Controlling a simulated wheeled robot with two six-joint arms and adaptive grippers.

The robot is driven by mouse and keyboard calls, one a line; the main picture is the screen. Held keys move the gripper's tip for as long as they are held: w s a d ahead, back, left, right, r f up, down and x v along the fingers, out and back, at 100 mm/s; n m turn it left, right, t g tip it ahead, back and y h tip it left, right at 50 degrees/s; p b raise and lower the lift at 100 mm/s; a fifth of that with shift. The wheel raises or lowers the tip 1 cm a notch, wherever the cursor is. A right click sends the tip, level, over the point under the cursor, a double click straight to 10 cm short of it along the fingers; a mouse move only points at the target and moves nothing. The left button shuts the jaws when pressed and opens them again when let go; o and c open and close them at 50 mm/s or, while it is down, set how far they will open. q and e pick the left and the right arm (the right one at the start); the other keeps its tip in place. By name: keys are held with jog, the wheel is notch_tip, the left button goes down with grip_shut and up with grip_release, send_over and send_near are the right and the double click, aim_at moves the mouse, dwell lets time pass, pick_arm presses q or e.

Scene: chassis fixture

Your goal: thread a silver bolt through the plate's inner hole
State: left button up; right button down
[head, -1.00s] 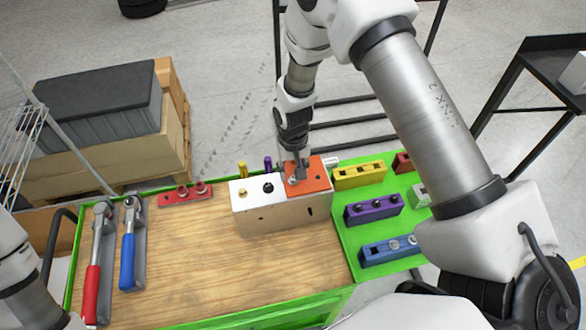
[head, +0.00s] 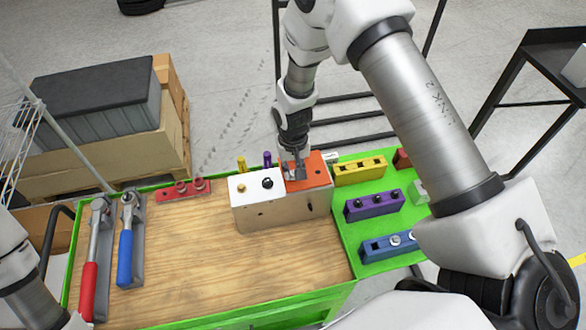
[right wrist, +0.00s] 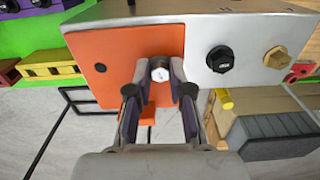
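The orange plate (head: 318,170) lies on the right part of the top of a pale metal block (head: 258,216). My right gripper (head: 294,174) points down at the plate's inner side, near the white top. In the right wrist view a silver bolt (right wrist: 160,72) shows its head between the fingertips of my right gripper (right wrist: 160,80), at the plate's inner side. The fingers stand close on both sides of the head; whether they press on it is unclear. The bolt's shank and the inner hole are hidden. The outer hole (right wrist: 100,67) shows dark and empty. My left gripper is out of view.
The white top holds a brass bolt (head: 241,188) and a black bolt (head: 267,183). Yellow (head: 358,172), purple (head: 372,206) and blue (head: 385,248) holders stand on the green surface to the right. Red and blue-handled wrenches lie left. The wooden top in front is clear.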

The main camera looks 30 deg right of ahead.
jog(key=m, duration=1)
jog(key=shift+a+f+m, duration=0.1)
jog(key=shift+f+m, duration=0.05)
jog(key=shift+m, duration=0.15)
jog(key=m, duration=0.4)
jog(key=shift+w+f+p, duration=0.1)
jog(key=shift+p, duration=0.2)
jog(key=m, duration=0.5)
jog(key=shift+m, duration=0.3)
jog(key=c, duration=1)
grip_release()
notch_tip(320, 180, up, 9)
jog(key=shift+p, duration=0.4)
